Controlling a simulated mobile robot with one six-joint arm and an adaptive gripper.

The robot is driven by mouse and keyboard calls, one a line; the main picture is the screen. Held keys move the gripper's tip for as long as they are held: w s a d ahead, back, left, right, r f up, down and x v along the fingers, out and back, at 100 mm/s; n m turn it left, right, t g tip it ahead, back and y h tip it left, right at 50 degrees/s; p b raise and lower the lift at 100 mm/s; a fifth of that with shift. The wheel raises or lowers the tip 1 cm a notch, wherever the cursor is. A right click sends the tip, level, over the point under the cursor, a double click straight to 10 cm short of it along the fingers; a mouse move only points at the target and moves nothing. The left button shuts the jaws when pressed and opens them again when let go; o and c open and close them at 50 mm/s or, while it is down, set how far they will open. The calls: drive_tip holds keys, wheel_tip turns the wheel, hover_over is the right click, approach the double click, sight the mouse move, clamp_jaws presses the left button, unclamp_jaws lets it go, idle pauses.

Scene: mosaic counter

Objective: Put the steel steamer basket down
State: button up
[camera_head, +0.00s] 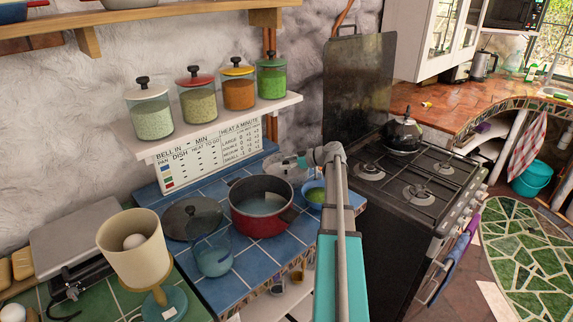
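A pale grey, round metal thing (286,168), which looks like the steel steamer basket, is at the back of the blue tiled counter (232,290), behind the red pot. My arm reaches up and away over the counter, and my gripper (304,160) is at the right side of this thing. The fingers are small and blend with it, so I cannot tell whether they are shut on it. I also cannot tell whether the basket touches the tiles or hangs just above them.
A shelf of jars (285,104) overhangs the back. The stove (392,222) with a kettle (403,136) stands right.

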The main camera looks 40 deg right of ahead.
drive_tip(key=shift+r, duration=0.15)
drive_tip(key=shift+s+r, duration=0.1)
drive_tip(key=shift+s+d+r+p, duration=0.15)
drive_tip(key=shift+s+d+p, duration=0.1)
drive_tip(key=shift+p, duration=0.15)
drive_tip(key=p+v, duration=0.4)
drive_tip(key=v, duration=0.7)
idle(0.8)
